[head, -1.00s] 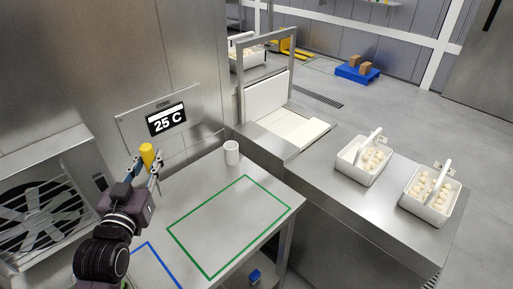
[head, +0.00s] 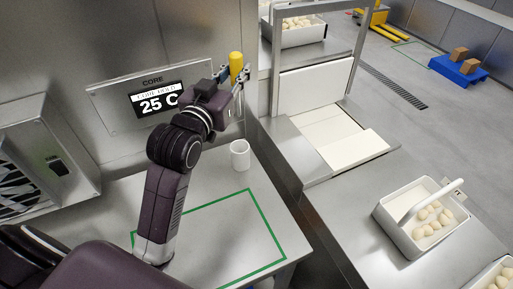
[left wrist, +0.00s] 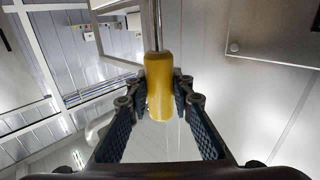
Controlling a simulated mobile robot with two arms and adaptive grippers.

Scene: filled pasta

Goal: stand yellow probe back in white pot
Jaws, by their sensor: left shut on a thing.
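The yellow probe (head: 236,66) is held upright by its handle in my left gripper (head: 238,82). In the left wrist view its yellow handle (left wrist: 159,88) sits between the two fingers of the gripper (left wrist: 160,100), and a thin metal rod runs from it to the top edge. The white pot (head: 240,155) stands upright on the steel table, near the back right corner. The gripper and probe show above the pot in the head view, clear of it. The inside bottom of the pot is hidden. My right gripper is not in view.
A green outlined rectangle (head: 262,207) marks the clear steel table. A vent unit (head: 50,160) stands at left. A white crate of filled pasta (head: 398,237) stands on the right counter.

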